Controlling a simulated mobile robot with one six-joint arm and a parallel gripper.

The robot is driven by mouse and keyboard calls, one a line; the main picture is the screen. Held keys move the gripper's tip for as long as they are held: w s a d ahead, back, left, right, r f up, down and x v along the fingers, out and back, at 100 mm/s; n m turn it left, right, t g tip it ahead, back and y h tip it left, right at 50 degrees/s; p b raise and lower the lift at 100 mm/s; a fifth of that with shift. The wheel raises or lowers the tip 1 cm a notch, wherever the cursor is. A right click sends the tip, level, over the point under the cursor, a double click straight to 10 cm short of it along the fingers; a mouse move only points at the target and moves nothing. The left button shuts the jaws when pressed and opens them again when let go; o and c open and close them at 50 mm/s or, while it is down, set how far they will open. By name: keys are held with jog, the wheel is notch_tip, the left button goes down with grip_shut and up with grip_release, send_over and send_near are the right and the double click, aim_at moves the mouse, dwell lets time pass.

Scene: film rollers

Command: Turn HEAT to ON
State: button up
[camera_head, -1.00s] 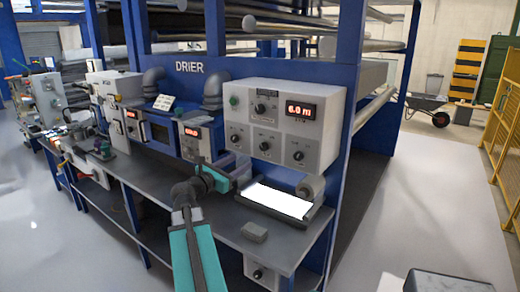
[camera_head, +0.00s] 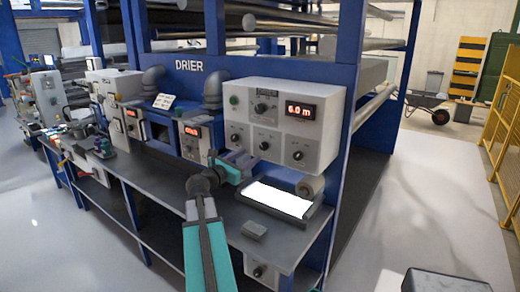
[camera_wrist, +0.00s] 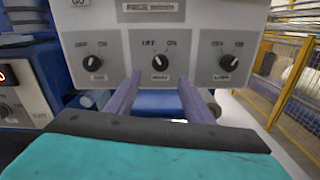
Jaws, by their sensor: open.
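A grey control box (camera_head: 285,93) carries a lower row of three black knobs: a left knob (camera_head: 236,141), a middle knob (camera_head: 265,146) and a right knob (camera_head: 298,155). The wrist view shows the same row: left knob (camera_wrist: 95,63), middle knob (camera_wrist: 160,63), right knob (camera_wrist: 230,61). Each has small markings above and a label below, too blurred to tell which is HEAT. My gripper (camera_head: 244,160) is open, just below and in front of the row. In the wrist view its purple fingers (camera_wrist: 161,82) point at the box, the middle knob appearing between their tips.
A larger knob (camera_head: 265,108) and a red display reading 6.0 m (camera_head: 301,110) sit higher on the box. A bright white lit panel (camera_head: 277,198) and a small grey block (camera_head: 254,230) lie on the bench below. Another display unit (camera_head: 194,138) stands to the left.

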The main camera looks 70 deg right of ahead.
aim_at(262, 148)
jog(key=shift+p+x, duration=1.05)
jog(key=shift+x, duration=3.25)
jog(key=c, duration=1)
jog(key=shift+c, duration=0.2)
